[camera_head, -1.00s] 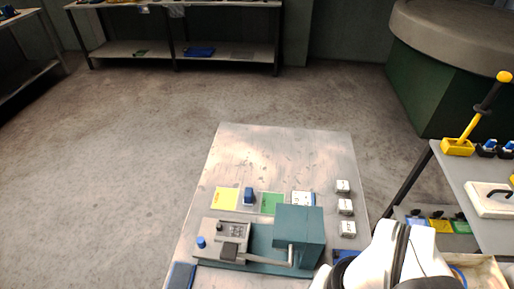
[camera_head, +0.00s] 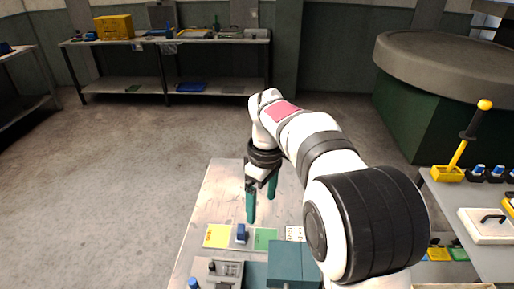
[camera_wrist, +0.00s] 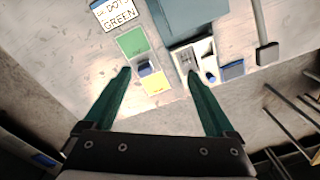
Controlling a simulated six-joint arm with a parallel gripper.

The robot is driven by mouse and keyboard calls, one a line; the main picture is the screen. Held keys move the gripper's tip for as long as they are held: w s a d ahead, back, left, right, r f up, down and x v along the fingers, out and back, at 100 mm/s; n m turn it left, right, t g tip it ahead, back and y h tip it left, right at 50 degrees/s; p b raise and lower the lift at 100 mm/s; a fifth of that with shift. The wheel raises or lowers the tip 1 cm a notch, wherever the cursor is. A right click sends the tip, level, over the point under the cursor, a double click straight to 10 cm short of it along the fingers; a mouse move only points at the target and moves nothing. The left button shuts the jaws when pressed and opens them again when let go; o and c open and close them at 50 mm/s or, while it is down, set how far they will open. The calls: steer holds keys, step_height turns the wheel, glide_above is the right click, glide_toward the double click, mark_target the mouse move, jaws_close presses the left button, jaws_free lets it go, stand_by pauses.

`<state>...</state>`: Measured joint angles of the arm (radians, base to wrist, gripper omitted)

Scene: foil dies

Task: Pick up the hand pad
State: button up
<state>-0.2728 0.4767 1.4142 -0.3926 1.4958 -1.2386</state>
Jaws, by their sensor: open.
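A small blue block with a paler base, which I take to be the hand pad (camera_head: 241,233), stands on the metal table between a yellow patch (camera_head: 217,236) and a green patch (camera_head: 265,239). It also shows in the wrist view (camera_wrist: 145,69), between the same two colours. My gripper (camera_head: 261,207) is open and empty, with teal fingers pointing down above the table. In the wrist view, the pad appears between my two fingertips (camera_wrist: 158,72), nearer the left one. The gap between fingers and pad is hard to judge.
A teal machine (camera_head: 290,262) with a grey plate (camera_head: 226,270) stands close in front of the patches. A white lettered card (camera_head: 295,233) lies right of green.

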mark_target(241, 228)
steer(key=w+a+f+n, duration=0.6)
steer(key=f, duration=1.5)
steer(key=shift+w+a+f, duration=0.2)
steer(key=shift+w+f, duration=0.15)
steer(key=shift+w, duration=0.05)
jaws_close()
steer(key=shift+r, duration=0.15)
